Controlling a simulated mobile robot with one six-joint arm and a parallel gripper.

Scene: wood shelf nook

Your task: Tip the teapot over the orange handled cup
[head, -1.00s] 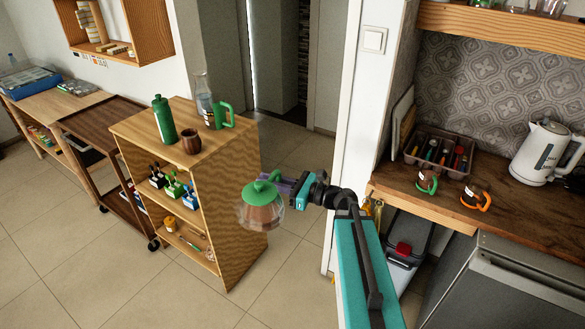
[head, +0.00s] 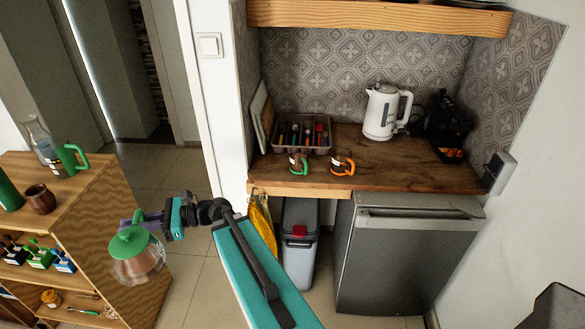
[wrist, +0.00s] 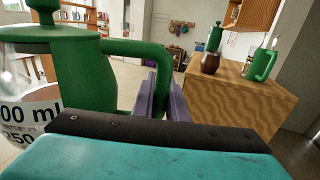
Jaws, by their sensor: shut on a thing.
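My gripper (head: 148,216) is shut on the green handle of the teapot (head: 138,262), a glass pot with a green lid and brown liquid inside. It is held in the air beside the wooden shelf unit. In the wrist view the teapot (wrist: 70,75) stands about upright at the left, and its handle runs between the purple fingers (wrist: 160,95). The orange handled cup (head: 341,165) stands on the wooden counter, right of a green handled cup (head: 298,163). The teapot is well left of both cups and apart from them.
The wooden counter (head: 400,172) also holds a tray (head: 302,137) of utensils behind the cups, a white kettle (head: 384,112) and a black machine (head: 450,125). A wall edge (head: 222,110) stands left of the counter. The wooden shelf unit (head: 95,215) carries a brown cup and bottles.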

